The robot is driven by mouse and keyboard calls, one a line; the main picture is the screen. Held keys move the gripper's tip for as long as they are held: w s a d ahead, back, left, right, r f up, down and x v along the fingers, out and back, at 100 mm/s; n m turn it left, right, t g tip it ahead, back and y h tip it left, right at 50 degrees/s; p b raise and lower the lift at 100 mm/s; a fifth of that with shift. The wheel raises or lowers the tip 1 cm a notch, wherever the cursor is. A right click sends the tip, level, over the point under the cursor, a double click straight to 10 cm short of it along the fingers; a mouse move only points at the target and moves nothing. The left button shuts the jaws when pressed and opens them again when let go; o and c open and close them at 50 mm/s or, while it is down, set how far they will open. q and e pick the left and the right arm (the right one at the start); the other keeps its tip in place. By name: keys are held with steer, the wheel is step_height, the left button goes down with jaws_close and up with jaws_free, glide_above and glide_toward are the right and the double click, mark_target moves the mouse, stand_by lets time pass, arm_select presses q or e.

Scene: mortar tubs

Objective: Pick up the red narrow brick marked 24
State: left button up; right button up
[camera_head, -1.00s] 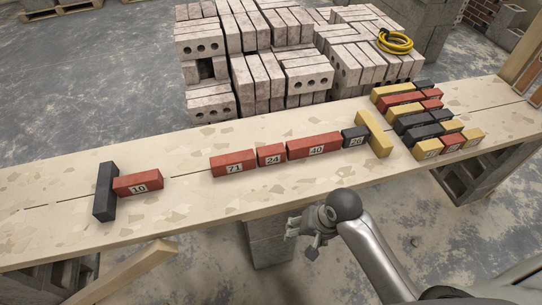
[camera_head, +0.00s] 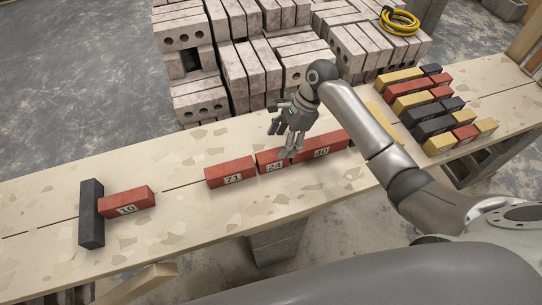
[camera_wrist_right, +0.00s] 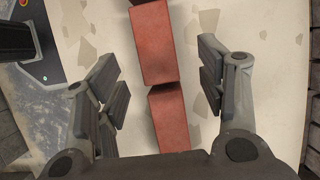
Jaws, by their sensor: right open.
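The red narrow brick marked 24 (camera_head: 266,165) lies on the plank in a row, between the red bricks marked 71 (camera_head: 230,173) and 40 (camera_head: 325,148). My right gripper (camera_head: 287,150) is open above it and hides part of it. In the right wrist view, the open fingers (camera_wrist_right: 162,62) stand on both sides of the row, apart from it. The middle red brick (camera_wrist_right: 155,45) between the fingertips looks like the 24, but no number shows there. My left gripper is not in view.
A red brick marked 10 (camera_head: 127,203) and a dark brick (camera_head: 91,214) lie at the left. Several coloured bricks (camera_head: 436,125) lie in rows at the right. Pale block stacks (camera_head: 240,70) stand behind the plank (camera_head: 190,235). My arm hides part of the right side.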

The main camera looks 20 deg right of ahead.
mark_target(274, 154)
steer(key=x, duration=0.3)
steer(key=shift+w, duration=0.15)
steer(key=x, duration=0.4)
steer(key=shift+s+a+b, duration=0.2)
steer(key=shift+s+b, duration=0.15)
steer(key=shift+s, duration=0.05)
steer(key=shift+a+f, duration=0.1)
steer(key=shift+f, duration=0.2)
steer(key=shift+c, duration=0.5)
steer(key=shift+w+r, duration=0.1)
steer(key=shift+r, duration=0.05)
steer(key=c, duration=1.3)
